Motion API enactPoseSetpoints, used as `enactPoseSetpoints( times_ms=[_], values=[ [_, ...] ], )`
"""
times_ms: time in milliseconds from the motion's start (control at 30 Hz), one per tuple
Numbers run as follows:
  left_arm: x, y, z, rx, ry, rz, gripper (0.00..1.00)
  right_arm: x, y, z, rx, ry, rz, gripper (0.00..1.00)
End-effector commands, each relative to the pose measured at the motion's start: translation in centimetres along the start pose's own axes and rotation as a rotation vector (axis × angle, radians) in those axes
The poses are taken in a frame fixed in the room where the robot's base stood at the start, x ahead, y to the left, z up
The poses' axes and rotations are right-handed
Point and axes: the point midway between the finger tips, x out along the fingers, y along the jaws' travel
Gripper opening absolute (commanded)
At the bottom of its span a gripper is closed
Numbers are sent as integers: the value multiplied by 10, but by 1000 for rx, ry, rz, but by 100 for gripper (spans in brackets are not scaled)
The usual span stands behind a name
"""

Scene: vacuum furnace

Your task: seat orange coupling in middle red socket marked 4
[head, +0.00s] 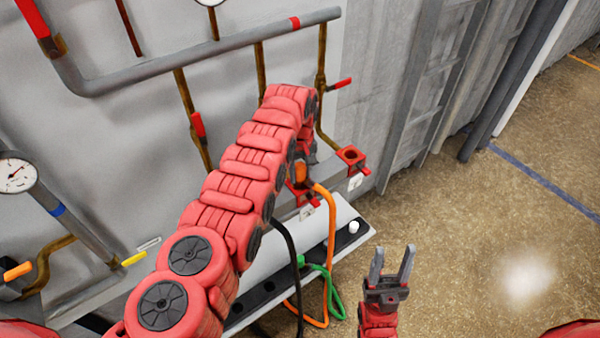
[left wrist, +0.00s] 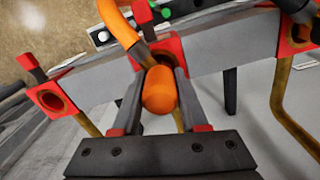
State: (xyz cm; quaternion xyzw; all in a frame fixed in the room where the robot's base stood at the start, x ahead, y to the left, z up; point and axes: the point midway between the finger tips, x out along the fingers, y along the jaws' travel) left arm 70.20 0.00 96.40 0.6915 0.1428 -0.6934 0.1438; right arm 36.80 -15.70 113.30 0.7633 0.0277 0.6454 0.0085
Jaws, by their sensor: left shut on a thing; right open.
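The orange coupling (left wrist: 160,90) is between the fingers of my left gripper (left wrist: 157,103) in the left wrist view, and its orange hose bends away over the rail. No number 4 is legible. My right gripper (head: 391,264) is open and empty over the floor.
Other red sockets stand either side, one at the right in the head view (head: 351,157). A pale shelf (head: 345,222) lies below, with a green hose (head: 336,296), a black hose (head: 291,245) and a white knob (head: 354,227). The floor at right is clear.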

Motion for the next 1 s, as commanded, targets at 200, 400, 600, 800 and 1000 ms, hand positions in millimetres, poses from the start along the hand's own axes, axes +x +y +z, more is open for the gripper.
enactPoseSetpoints(
  times_ms=[200, 400, 600, 800, 1000],
  values=[
    [1, 0, 0, 0, 1, 1, 0, -2, 0, 0, 0, 0, 0, 50],
    [3, 0, 0, 0, 1, 1, 0, -4, 0, 1, 0, 0, 0, 50],
    [5, 0, 0, 0, 1, 1, 0, -6, 0, 1, 0, 0, 0, 50],
    [5, 0, 0, 0, 1, 1, 72, -5, 0, 1, 0, 0, 0, 50],
    [5, 0, 0, 0, 0, 0, 78, -5, 0, 1, 0, 0, 0, 50]
  ],
)
